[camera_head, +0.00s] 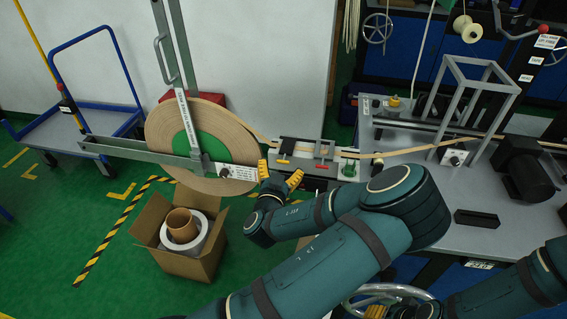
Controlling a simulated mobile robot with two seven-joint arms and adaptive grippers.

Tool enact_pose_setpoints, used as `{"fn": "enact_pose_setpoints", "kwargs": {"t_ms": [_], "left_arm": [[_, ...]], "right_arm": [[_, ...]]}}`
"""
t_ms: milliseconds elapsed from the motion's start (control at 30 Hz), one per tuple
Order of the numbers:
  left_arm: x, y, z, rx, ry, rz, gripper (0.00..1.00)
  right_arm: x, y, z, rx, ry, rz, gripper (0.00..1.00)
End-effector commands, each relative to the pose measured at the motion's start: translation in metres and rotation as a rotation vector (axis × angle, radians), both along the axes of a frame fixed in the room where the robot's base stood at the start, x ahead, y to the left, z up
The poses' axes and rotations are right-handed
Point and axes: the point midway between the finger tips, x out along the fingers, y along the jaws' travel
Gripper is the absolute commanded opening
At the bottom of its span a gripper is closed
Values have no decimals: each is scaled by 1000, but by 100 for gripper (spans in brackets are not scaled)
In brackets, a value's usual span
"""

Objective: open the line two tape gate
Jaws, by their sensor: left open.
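A large tan tape roll (160,132) with a green core (212,147) stands at the left of the bench. A grey metal bar with a pull handle (162,62) and a white label rises in front of it. A grey horizontal bar (135,151) crosses its front and ends in a labelled end near my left gripper. I cannot read which part is marked line two. My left gripper (279,177) has yellow fingers, is open and empty, and is just right of that bar's end. My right gripper (375,312) seems to show its yellow fingertips at the bottom edge, mostly hidden.
The tape runs right through a small guide block (322,154) with red and yellow levers, onto the grey bench (478,217). A grey frame (474,94) and black motor (524,167) stand there. An open carton (178,262) and blue cart (75,133) are on the green floor.

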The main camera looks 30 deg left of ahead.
Motion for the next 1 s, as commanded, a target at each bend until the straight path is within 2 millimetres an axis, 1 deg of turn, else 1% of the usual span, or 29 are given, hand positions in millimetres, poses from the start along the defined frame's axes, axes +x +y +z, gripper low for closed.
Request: {"fn": "enact_pose_setpoints", "kwargs": {"t_ms": [33, 100, 200, 300, 433, 667, 700, 767, 800, 867, 900, 1000], "left_arm": [[9, 2, 0, 2, -2, -2, 77], [18, 5, 0, 2, -1, 0, 77], [29, 8, -1, 2, 0, 0, 77], [35, 9, -1, 2, 1, 0, 77], [39, 10, 0, 1, 0, -1, 77], [39, 10, 0, 1, 0, 0, 77], [39, 10, 0, 1, 0, 0, 63], [39, 10, 0, 1, 0, 0, 42], [39, 10, 0, 1, 0, 0, 28], [39, 10, 0, 1, 0, 0, 7], [39, 10, 0, 1, 1, 0, 0], [38, 10, 0, 2, 1, 0, 0]], "right_arm": [[0, 0, -1, 0, -1, 0, 47], [0, 0, -2, 0, -1, 0, 47], [1, 0, -3, 0, -2, -1, 47], [1, 0, -3, 0, -2, -1, 47], [1, 0, -4, 0, -2, -1, 47], [1, 0, -4, 0, -2, -1, 47], [1, 0, -4, 0, -2, -1, 47], [1, 0, -4, 0, -2, -1, 47], [1, 0, -4, 0, -2, -1, 47], [1, 0, -4, 0, -2, -1, 47], [1, 0, -4, 0, -2, -1, 47], [1, 0, -4, 0, -2, -1, 47]]}}
